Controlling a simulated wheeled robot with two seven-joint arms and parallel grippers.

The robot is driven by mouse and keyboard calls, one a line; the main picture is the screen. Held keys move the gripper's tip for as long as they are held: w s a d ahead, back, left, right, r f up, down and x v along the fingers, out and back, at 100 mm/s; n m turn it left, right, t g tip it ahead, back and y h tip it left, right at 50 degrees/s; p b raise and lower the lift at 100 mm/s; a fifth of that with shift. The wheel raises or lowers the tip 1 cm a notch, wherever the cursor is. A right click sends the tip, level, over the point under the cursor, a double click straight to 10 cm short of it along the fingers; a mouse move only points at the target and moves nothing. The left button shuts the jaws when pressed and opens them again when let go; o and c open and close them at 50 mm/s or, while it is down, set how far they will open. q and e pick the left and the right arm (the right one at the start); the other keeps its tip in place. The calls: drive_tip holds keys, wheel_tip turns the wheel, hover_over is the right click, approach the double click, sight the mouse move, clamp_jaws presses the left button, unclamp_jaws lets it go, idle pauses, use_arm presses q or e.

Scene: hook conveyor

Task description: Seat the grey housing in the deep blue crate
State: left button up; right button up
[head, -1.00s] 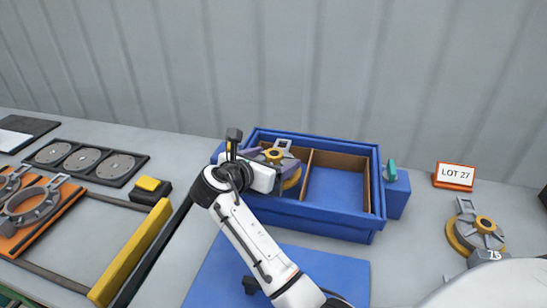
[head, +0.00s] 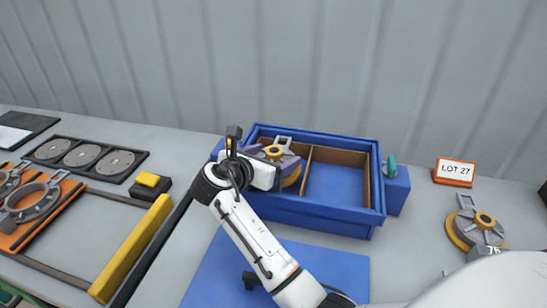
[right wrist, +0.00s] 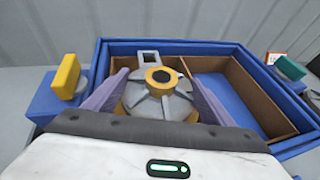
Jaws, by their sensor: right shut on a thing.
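The grey housing (head: 274,152) has a yellow-orange hub, a yellow-orange lower ring and a square lug. It is at the left compartment of the deep blue crate (head: 307,215). My right gripper (head: 274,157) is shut on it. In the right wrist view, the purple fingers stand on both sides of the housing (right wrist: 157,98), with the lug toward the far wall. The housing looks roughly level, and its underside is hidden, so I cannot tell whether it touches the floor. The crate's brown divider (head: 306,170) is just right of it. My left gripper is not in view.
The crate's right compartment (head: 335,190) is empty. A similar housing (head: 475,228) stands at right, near a LOT 27 sign (head: 455,172). Orange (head: 55,215) and black (head: 85,158) trays of parts and a yellow bar (head: 130,250) lie at left. A blue mat (head: 215,275) lies in front.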

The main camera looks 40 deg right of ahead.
sight(273, 151)
drive_tip(key=shift+r, duration=2.65)
drive_tip(key=f+b, duration=0.1)
drive_tip(key=b, duration=0.2)
drive_tip(key=shift+a, duration=0.1)
drive_tip(key=shift+r, duration=0.25)
